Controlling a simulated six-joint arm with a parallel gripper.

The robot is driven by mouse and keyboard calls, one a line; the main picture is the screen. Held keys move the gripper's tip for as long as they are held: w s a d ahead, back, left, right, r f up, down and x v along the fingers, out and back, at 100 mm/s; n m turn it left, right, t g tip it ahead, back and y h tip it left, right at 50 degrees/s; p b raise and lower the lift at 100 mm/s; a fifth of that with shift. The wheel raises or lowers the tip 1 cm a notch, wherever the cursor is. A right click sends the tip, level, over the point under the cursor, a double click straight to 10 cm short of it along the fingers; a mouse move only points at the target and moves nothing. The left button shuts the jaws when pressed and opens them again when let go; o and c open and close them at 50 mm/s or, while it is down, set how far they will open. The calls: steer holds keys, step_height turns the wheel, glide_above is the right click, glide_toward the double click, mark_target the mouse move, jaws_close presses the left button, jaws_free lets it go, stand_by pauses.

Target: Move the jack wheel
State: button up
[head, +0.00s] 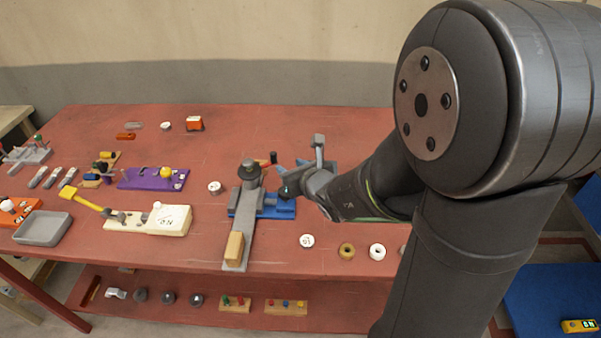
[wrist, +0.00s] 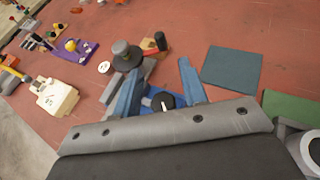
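A blue base (head: 275,208) stands at the table's middle, with a grey bar and a round grey-topped part (head: 250,172) beside it. In the wrist view a dark round knob with a white mark (wrist: 162,102) sits over the blue base; it looks like the jack wheel, but I cannot tell for certain. My gripper (wrist: 160,68) has its two blue fingers wide apart, one on each side of the knob in the picture, with nothing seen between the tips. In the head view my gripper (head: 285,184) is over the blue base, partly hidden by my wrist.
A wooden block (head: 235,247) is on the near end of the grey bar. A red-and-black part (wrist: 155,43) lies beyond the fingers. A cream device (head: 170,218) and purple board (head: 150,179) are to the left. Small rings (head: 346,251) lie near the front edge.

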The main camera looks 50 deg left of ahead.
steer(key=shift+v, duration=2.25)
steer(key=shift+c, duration=0.2)
